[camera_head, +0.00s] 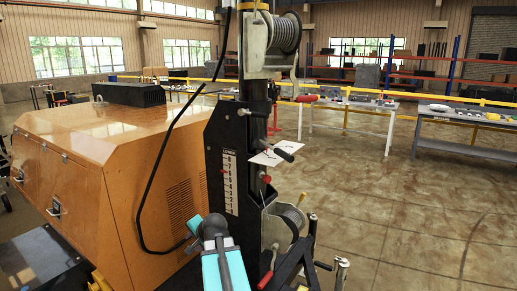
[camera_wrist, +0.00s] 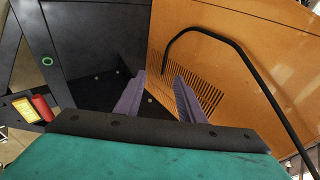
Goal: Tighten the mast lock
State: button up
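The black mast (camera_head: 258,95) of the light tower stands upright at the centre of the head view, with a black side plate (camera_head: 215,165) carrying a white scale. I cannot tell which of these is the mast lock. My gripper (camera_wrist: 159,78) has its two fingers apart with nothing between them, facing the corner of a dark panel and the orange housing. No lock knob shows between the fingers.
The orange housing (camera_head: 100,160) fills the left. A black cable (camera_head: 172,125) arches down across it and crosses the wrist view's right side. A cable winch (camera_head: 284,35) sits high on the mast. A red cylinder (camera_wrist: 42,107) is at lower left. Open floor (camera_head: 410,220) lies right.

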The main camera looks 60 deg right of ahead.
jog(key=s+d+r+m+t+h+p, duration=0.1)
jog(key=s+d+r, duration=0.1)
jog(key=d+r, duration=0.35)
jog(key=s+d+r+m+h+p, duration=0.1)
jog(key=d+r+m, duration=0.1)
jog(key=r, duration=0.6)
jog(key=m+t+h+p, duration=0.2)
jog(key=m+h+p, duration=0.2)
jog(key=m+h, duration=0.3)
send_near(253, 114)
jog(key=s, duration=0.1)
jog(key=s+d, duration=0.1)
jog(key=shift+s+d, duration=0.1)
jog(key=shift+s, duration=0.25)
jog(key=p+x, duration=0.5)
jog(key=x, duration=0.9)
jog(key=shift+c, duration=0.5)
grip_shut()
